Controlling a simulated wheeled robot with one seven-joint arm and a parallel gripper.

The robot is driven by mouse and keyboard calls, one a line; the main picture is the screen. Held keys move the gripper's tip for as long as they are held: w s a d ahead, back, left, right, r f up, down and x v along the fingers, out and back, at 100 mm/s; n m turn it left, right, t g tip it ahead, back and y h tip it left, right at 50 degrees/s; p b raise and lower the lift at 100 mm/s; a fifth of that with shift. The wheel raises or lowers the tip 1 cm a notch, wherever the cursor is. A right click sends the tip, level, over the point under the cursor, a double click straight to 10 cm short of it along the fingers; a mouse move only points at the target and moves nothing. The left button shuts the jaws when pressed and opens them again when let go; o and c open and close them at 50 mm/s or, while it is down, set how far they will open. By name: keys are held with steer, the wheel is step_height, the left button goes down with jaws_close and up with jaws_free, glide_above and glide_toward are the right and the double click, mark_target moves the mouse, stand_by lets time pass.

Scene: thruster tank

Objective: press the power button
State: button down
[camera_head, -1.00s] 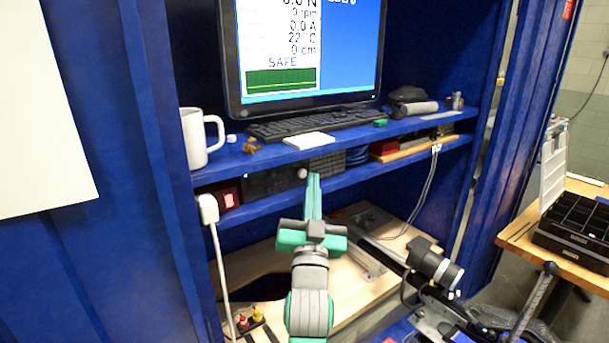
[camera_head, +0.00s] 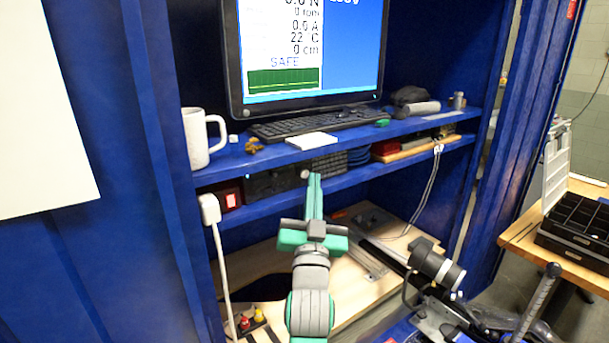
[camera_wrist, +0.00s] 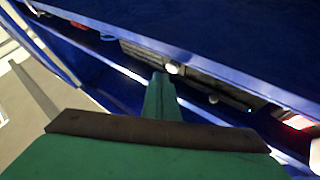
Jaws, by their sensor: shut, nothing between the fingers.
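A black unit (camera_head: 272,182) sits on the lower blue shelf, with a pale round knob (camera_head: 304,173) at its right end. The knob also shows in the wrist view (camera_wrist: 172,68), where a smaller round knob (camera_wrist: 213,99) and a small light (camera_wrist: 250,110) are on the same dark front. I cannot tell which of these is the power button. A red lit switch (camera_head: 231,198) is left of the unit. My green gripper (camera_head: 314,178) is shut and empty, its tip in front of the unit near the pale knob. Contact cannot be made out.
The upper shelf (camera_head: 270,155) holds a white mug (camera_head: 203,138), a keyboard (camera_head: 310,124) and a monitor (camera_head: 305,50). A white plug and cable (camera_head: 211,210) hang at the left. A wooden surface (camera_head: 345,285) lies below; a thruster rig (camera_head: 435,268) stands right of my arm.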

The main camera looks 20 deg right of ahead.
steer(key=shift+d, duration=0.15)
steer(key=shift+w+a, duration=0.25)
steer(key=shift+w, duration=0.45)
stand_by(0.9)
steer(key=shift+a, duration=0.1)
steer(key=shift+s+d, duration=0.2)
steer(key=shift+s, duration=0.3)
steer(key=shift+s+d, duration=0.15)
steer(key=shift+s, duration=0.3)
steer(key=s, duration=0.1)
steer(key=s+d, duration=0.1)
steer(key=s, duration=0.2)
steer(key=shift+s+d, duration=0.2)
steer(key=shift+d, duration=0.05)
steer(key=shift+s+d, duration=0.1)
steer(key=shift+d, duration=0.05)
stand_by(0.3)
